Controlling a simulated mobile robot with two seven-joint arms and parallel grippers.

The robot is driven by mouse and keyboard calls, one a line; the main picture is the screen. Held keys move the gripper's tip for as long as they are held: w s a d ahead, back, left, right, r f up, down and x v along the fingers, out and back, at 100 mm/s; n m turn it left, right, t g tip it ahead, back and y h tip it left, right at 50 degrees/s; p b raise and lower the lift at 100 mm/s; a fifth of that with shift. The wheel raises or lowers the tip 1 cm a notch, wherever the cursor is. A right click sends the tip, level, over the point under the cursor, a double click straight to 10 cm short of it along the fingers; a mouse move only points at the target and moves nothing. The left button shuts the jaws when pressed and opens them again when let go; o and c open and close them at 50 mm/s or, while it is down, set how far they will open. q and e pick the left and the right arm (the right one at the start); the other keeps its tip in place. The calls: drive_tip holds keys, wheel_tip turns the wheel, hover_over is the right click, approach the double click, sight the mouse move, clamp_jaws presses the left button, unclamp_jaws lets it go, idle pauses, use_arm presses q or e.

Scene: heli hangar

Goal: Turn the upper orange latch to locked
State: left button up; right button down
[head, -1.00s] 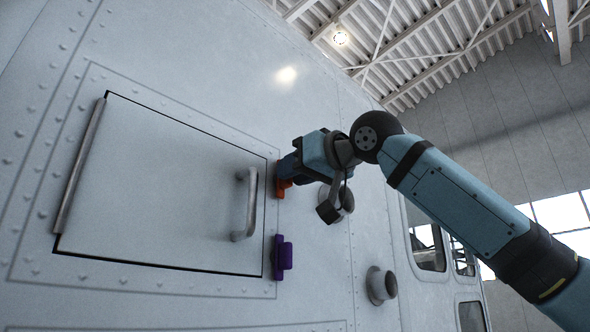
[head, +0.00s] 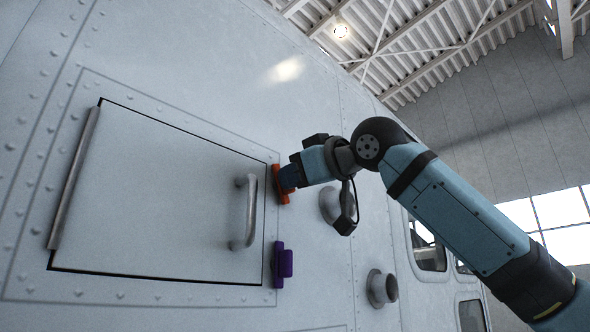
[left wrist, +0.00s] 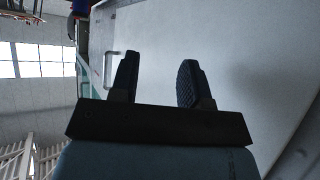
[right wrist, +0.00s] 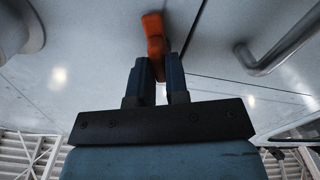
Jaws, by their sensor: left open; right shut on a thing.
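The upper orange latch (head: 279,184) sits at the right edge of the closed access panel (head: 165,190). It now stands roughly upright, in line with the panel edge. My right gripper (head: 287,178) is shut on it; the right wrist view also shows the orange latch (right wrist: 154,40) with the fingers (right wrist: 159,75) at its near end. The fingers hide part of the latch. A purple latch (head: 283,264) is lower on the same edge. My left gripper (left wrist: 158,80) is open and empty in the left wrist view, apart from the pale surface beyond.
A grey handle (head: 247,212) stands out from the panel, left of the latches. Two round fittings protrude from the hull, one behind my right wrist (head: 333,203) and one lower (head: 382,287). The hull between them is clear.

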use_arm(q)
drive_tip(key=shift+f, duration=0.2)
use_arm(e)
drive_tip(key=n, duration=1.3)
drive_tip(key=shift+s+f, duration=0.1)
drive_tip(key=shift+f, duration=0.1)
use_arm(q)
drive_tip(key=shift+s, duration=0.1)
use_arm(e)
drive_tip(key=shift+n, duration=0.3)
use_arm(q)
drive_tip(key=shift+r, duration=0.1)
use_arm(e)
drive_tip(key=c, duration=1.1)
unclamp_jaws()
drive_tip(key=shift+a, duration=0.1)
